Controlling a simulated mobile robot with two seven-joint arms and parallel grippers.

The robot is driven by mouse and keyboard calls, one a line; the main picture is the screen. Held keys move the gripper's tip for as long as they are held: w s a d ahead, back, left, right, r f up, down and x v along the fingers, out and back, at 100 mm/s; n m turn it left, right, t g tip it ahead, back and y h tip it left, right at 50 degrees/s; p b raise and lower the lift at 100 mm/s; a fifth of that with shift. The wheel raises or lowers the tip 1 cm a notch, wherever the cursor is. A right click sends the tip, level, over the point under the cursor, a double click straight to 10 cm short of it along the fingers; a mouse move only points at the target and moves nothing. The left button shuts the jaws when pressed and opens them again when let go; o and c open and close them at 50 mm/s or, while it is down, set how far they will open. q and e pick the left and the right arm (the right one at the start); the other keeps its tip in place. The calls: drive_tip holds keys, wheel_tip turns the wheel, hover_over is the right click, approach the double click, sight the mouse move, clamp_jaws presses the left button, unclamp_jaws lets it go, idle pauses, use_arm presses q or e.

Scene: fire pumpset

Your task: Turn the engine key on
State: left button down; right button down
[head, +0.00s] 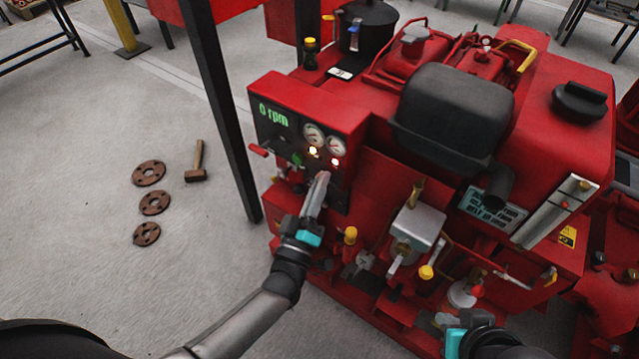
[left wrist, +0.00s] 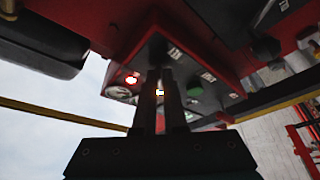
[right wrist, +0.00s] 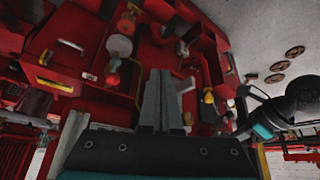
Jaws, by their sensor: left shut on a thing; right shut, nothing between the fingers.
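The red engine control panel (head: 297,130) has a green display reading 0 rpm, two round gauges, a lit yellow lamp (head: 313,151) and a lit red lamp (head: 335,162). My left gripper (head: 322,177) is at the lower part of the panel, just below the lamps. Its fingers are shut on the engine key, which they hide. The left wrist view shows these fingers against the panel, with the red lamp (left wrist: 131,79) to their left. My right gripper (right wrist: 163,75) is shut and empty, in front of the lower pump parts.
A green button (head: 297,159) and a red lever (head: 258,150) are on the panel's left side. A dark post (head: 222,110) stands left of the engine. Valves and pipes crowd the lower front.

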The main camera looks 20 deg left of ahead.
use_arm(q)
drive_tip(key=c, duration=1)
unclamp_jaws()
drive_tip(key=shift+s, duration=0.1)
